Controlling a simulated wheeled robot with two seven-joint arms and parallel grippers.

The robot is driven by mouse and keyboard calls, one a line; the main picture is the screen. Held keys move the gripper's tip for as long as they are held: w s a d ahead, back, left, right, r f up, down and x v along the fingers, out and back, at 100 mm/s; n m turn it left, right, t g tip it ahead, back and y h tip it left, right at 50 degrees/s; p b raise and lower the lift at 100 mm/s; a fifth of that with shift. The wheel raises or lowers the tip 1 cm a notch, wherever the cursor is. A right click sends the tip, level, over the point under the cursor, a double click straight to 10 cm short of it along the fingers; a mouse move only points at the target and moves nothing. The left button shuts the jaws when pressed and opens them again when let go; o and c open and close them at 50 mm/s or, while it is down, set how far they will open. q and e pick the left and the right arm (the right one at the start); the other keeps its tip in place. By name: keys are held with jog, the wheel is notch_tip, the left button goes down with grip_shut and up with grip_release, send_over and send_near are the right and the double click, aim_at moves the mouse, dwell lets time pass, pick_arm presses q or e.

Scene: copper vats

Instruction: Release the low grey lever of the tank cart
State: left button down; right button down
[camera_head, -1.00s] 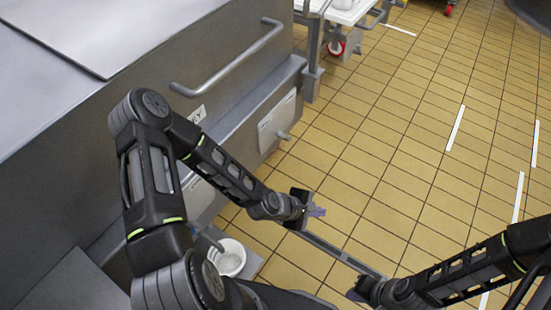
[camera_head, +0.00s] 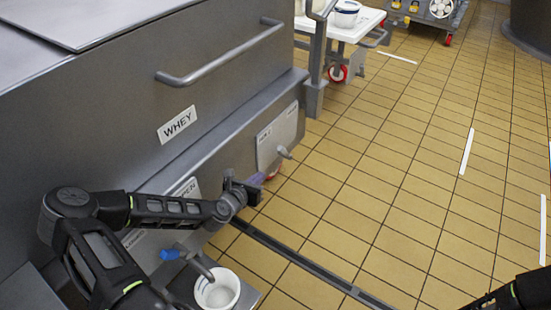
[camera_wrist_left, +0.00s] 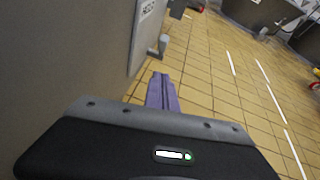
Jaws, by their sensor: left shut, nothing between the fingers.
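The tank cart (camera_head: 100,110) is a large grey metal body with a WHEY label, filling the left of the head view. A short low grey lever (camera_head: 283,152) sticks out from its lower side by a white plate (camera_head: 265,150). A grey lever also shows beside a lettered plate in the left wrist view (camera_wrist_left: 161,46). Only part of my right arm shows.
A white bucket (camera_head: 217,291) stands below a spout with a blue handle (camera_head: 170,254). A long bar handle (camera_head: 220,60) runs along the cart's upper side. A white table (camera_head: 353,27) stands beyond the cart. The tiled floor (camera_head: 400,170) to the right is clear.

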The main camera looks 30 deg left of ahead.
pick_arm(q)
jog(key=b, duration=0.4)
send_near(284, 152)
notch_tip(284, 152, down, 4)
jog(key=w, duration=0.1)
jog(key=w+r, duration=0.1)
jog(key=w+a+r, duration=0.1)
jog(key=w, duration=0.1)
jog(key=shift+w+b, duration=0.1)
jog(key=shift+b, duration=0.2)
jog(key=shift+r, duration=0.1)
